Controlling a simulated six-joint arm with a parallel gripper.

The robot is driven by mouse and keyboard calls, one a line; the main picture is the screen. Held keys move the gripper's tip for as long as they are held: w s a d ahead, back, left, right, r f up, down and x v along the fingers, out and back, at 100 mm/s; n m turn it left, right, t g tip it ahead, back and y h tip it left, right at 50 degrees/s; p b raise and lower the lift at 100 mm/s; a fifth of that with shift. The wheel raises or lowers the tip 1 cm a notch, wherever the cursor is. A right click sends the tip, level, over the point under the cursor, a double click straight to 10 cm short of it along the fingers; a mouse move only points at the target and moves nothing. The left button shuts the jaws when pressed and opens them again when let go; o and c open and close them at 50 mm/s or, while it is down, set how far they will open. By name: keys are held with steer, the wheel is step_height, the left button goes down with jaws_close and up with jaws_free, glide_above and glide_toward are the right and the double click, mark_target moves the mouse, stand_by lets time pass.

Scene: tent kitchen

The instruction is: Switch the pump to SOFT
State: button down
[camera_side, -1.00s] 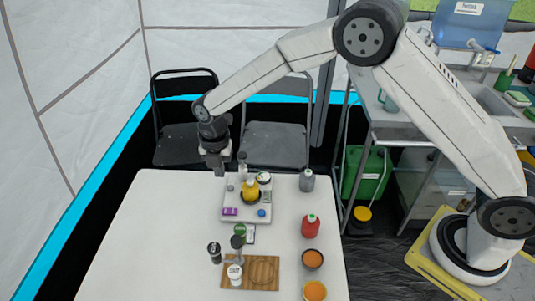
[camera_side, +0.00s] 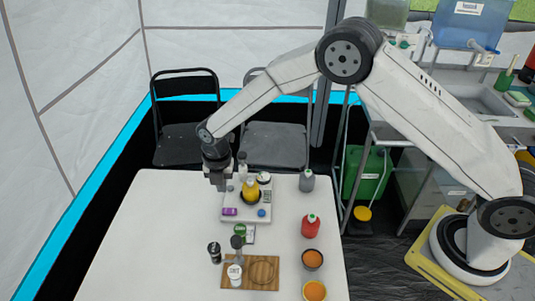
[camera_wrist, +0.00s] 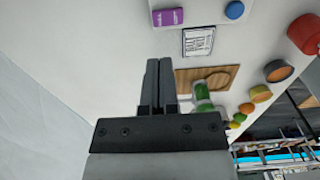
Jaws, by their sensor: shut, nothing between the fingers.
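A light grey panel unit (camera_side: 238,219), seemingly the pump, lies on the white table. It carries a yellow bottle (camera_side: 251,188) in a dark ring, a purple block (camera_side: 229,211) and a blue knob (camera_side: 262,212). No SOFT marking is readable. In the wrist view the purple block (camera_wrist: 168,17) and blue knob (camera_wrist: 234,10) show at the top edge, beyond my fingertips. My gripper (camera_side: 218,189) is shut and empty, pointing down by the unit's back left corner. Its two fingers (camera_wrist: 158,62) lie together in the wrist view. Part of the unit's left back is hidden behind it.
A printed card (camera_side: 250,236) lies in front of the unit. The table's left side is clear.

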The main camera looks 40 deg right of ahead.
mark_target(230, 211)
steer(key=shift+f, duration=4.2)
steer(key=shift+w+f, duration=0.1)
steer(key=shift+f, duration=0.1)
steer(key=shift+d, duration=0.1)
steer(key=shift+s+d+r, duration=0.2)
steer(key=shift+s+d, duration=0.2)
steer(key=shift+s, duration=0.2)
steer(key=shift+r, duration=0.2)
